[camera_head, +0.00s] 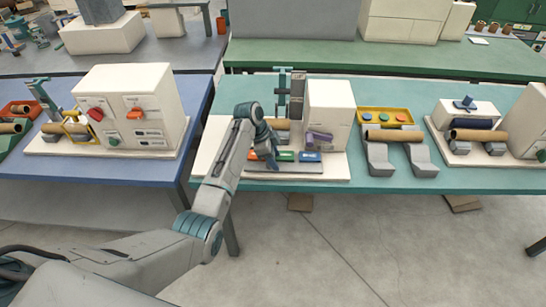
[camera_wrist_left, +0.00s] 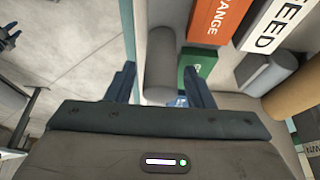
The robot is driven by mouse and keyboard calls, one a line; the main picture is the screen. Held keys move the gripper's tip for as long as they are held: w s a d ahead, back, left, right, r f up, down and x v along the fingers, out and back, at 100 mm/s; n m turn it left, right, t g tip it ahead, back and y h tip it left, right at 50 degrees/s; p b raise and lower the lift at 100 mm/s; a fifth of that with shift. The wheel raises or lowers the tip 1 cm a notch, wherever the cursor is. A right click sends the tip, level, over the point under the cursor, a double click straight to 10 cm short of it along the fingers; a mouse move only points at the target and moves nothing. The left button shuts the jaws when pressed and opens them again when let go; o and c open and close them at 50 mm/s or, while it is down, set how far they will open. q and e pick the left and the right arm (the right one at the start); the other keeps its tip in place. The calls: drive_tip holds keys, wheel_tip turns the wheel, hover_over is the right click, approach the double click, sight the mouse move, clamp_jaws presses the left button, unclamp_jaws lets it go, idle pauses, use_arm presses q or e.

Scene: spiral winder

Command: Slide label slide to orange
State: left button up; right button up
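The label strip has an orange block (camera_wrist_left: 222,15) lettered "ANGE" in the part that shows, a green block (camera_wrist_left: 200,64) and a blue block, mostly hidden behind a finger. In the head view the green block (camera_head: 286,156) and blue block (camera_head: 310,157) sit on a grey rail at the front of the white machine base. My left gripper (camera_head: 268,160) is over the rail's left part, hiding much of the orange block. In the wrist view my left gripper (camera_wrist_left: 160,72) is open, its fingers either side of a grey rounded knob (camera_wrist_left: 160,62), with gaps showing. My right gripper is out of view.
A white "FEED" label (camera_wrist_left: 272,28) and a tan roll (camera_wrist_left: 295,88) lie beside the strip. A white machine box (camera_head: 330,108) stands behind the rail. A yellow tray (camera_head: 388,117) with coloured discs is to the right. The teal table's front edge (camera_head: 400,191) is close by.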

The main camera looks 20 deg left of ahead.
use_arm(q)
drive_tip(key=shift+a, duration=0.1)
drive_tip(key=shift+a+r, duration=0.15)
drive_tip(key=shift+r, duration=0.05)
drive_tip(key=b+v, duration=0.2)
drive_tip(key=v, duration=0.8)
drive_tip(key=shift+b, duration=0.4)
drive_tip(key=shift+r, duration=0.1)
